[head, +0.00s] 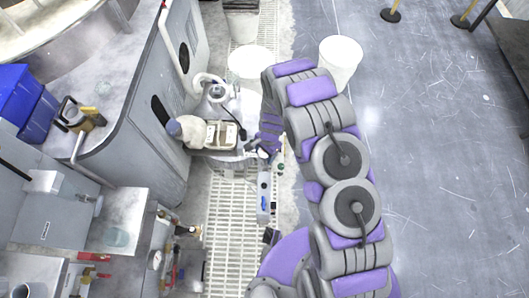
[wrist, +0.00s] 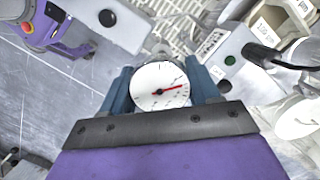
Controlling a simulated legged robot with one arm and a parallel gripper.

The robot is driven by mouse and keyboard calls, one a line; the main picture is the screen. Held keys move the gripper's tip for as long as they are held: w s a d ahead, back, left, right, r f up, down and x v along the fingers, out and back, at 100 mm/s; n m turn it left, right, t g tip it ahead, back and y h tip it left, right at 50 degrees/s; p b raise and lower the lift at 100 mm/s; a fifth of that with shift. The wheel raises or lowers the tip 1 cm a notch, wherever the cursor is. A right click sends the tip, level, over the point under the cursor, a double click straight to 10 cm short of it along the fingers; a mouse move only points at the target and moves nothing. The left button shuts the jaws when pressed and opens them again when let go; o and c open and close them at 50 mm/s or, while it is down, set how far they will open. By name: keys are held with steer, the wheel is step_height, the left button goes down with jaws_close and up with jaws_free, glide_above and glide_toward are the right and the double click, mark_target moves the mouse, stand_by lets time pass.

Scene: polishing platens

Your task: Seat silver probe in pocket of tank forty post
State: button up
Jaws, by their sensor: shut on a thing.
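My gripper (wrist: 160,88) is shut on a round white dial with a red needle (wrist: 160,86), which appears to be the head of the silver probe. Its two blue-grey fingers stand on either side of the dial. The probe's stem is hidden behind the dial. In the head view my gripper (head: 266,148) is beside the crowded bench end, and the probe cannot be made out there. A grey metal plate with a dark round hole and a green spot (wrist: 226,66) lies just beyond the dial at the right. I cannot tell whether it is the tank forty post.
A beige box-like device (head: 221,135) and a white hose (head: 210,80) are left of my gripper. A narrow grey unit (head: 264,190) stands below it. White buckets (head: 341,62) stand beyond my arm. The floor at right (head: 440,150) is open.

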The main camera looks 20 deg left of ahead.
steer(key=shift+f+b, duration=0.3)
steer(key=shift+f, duration=2.7)
steer(key=o, duration=1.2)
steer(key=shift+r, duration=0.1)
steer(key=r, duration=0.5)
steer(key=w+d+r+p, duration=0.1)
steer(key=r, duration=0.4)
steer(key=w+r+p, duration=0.1)
steer(key=r, duration=0.4)
steer(key=shift+w+d+r, duration=0.15)
steer(key=shift+w+r, duration=0.05)
steer(key=shift+w, duration=0.05)
steer(key=shift+d+r, duration=0.1)
steer(key=shift+r, duration=0.65)
